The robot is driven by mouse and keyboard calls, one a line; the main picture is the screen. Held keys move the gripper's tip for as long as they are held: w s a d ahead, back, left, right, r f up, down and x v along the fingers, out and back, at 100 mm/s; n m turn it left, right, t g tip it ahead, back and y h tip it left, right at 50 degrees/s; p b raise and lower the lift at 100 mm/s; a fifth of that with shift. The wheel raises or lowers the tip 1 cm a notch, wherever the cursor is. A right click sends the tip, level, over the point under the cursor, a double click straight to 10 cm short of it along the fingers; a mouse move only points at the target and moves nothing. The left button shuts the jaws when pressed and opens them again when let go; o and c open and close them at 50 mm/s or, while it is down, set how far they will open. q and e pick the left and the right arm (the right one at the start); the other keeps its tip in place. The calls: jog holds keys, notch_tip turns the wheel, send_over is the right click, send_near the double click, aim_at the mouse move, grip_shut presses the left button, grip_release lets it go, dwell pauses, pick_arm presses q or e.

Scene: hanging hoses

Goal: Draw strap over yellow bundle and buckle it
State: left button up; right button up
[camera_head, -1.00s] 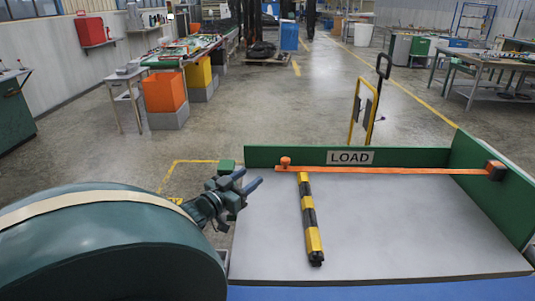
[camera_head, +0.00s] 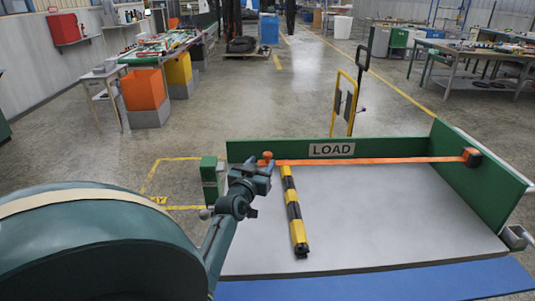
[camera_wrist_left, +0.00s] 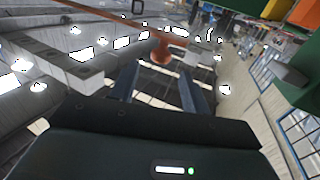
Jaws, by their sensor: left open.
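An orange strap (camera_head: 370,161) stretches along the far end of the grey load bed, from a dark anchor (camera_head: 472,156) at right to an orange knob (camera_head: 266,156) at its left end. The yellow-and-black bundle (camera_head: 294,212) lies lengthwise on the bed, its far end near the strap. My left gripper (camera_head: 261,173) is open just in front of the knob. In the left wrist view the knob (camera_wrist_left: 162,48) shows beyond and between the two fingertips (camera_wrist_left: 157,72), apparently not clasped. My right gripper is out of view.
A green post with a grey block (camera_head: 211,178) stands left of the bed; whether it is the buckle is unclear. Green walls, one with a LOAD sign (camera_head: 332,149), border the far and right sides. A yellow-framed cart (camera_head: 345,103) stands behind. Bare bed (camera_head: 390,210) lies right of the bundle.

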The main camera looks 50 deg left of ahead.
aim_at(266, 156)
pick_arm(q)
jog(key=x, duration=0.6)
jog(key=shift+w+a, duration=0.15)
jog(key=shift+w, duration=0.1)
jog(key=shift+c, duration=0.6)
grip_shut()
